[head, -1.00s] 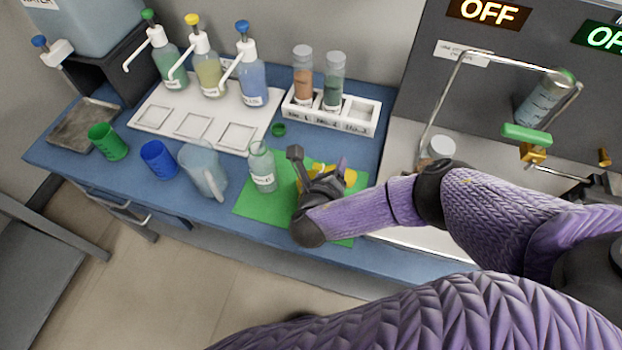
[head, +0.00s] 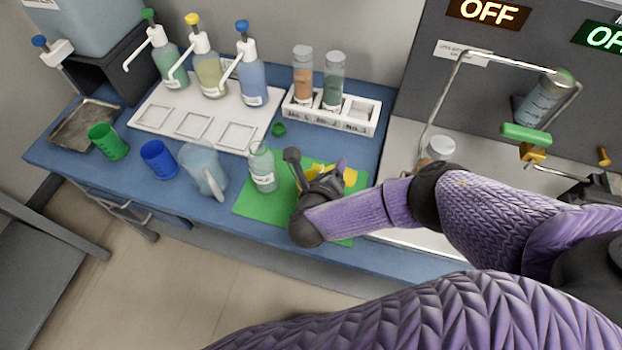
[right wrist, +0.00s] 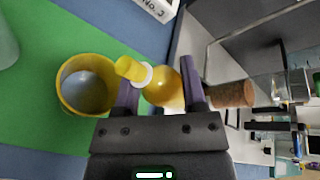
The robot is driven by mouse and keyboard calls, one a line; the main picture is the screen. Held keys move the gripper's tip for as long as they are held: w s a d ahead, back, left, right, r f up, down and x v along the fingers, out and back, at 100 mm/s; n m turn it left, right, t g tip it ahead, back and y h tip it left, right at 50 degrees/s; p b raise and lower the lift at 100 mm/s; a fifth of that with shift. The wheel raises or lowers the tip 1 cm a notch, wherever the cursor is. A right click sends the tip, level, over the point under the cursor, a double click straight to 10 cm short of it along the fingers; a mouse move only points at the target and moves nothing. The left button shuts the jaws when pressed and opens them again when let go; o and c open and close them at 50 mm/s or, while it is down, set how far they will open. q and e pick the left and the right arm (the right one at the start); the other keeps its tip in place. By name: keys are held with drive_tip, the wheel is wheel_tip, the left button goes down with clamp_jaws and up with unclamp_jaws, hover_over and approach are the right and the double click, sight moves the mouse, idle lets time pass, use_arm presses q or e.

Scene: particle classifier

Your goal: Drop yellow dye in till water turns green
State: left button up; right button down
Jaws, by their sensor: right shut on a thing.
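My right gripper (head: 312,178) is low over the green mat (head: 265,205). In the right wrist view, its fingers (right wrist: 159,80) are shut on a yellow dropper (right wrist: 162,86) with a white collar (right wrist: 145,76). A yellow cup (right wrist: 65,92) stands beside the dropper there. In the head view, the gripper partly hides yellow parts (head: 349,176). A clear labelled bottle (head: 262,168) with pale greenish water stands upright on the mat, just left of the gripper. I cannot see the dropper tip relative to its mouth. My left gripper is out of view.
A glass jug (head: 202,168), blue cup (head: 158,160) and green cup (head: 108,142) stand to the left. Pump bottles (head: 208,72) stand behind, on a white tray (head: 150,117). A rack (head: 360,118) holds two vials. A green cap (head: 278,130) lies behind the bottle.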

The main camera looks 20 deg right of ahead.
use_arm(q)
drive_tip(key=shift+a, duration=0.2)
use_arm(e)
drive_tip(key=shift+f, duration=0.1)
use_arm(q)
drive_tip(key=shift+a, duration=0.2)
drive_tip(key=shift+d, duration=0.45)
use_arm(e)
drive_tip(key=shift+f+n+h, duration=0.1)
drive_tip(key=shift+n+h, duration=0.2)
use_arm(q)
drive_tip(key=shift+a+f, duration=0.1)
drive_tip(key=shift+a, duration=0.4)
use_arm(e)
drive_tip(key=shift+f, duration=0.15)
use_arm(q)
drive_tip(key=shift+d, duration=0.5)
use_arm(e)
drive_tip(key=shift+n, duration=0.3)
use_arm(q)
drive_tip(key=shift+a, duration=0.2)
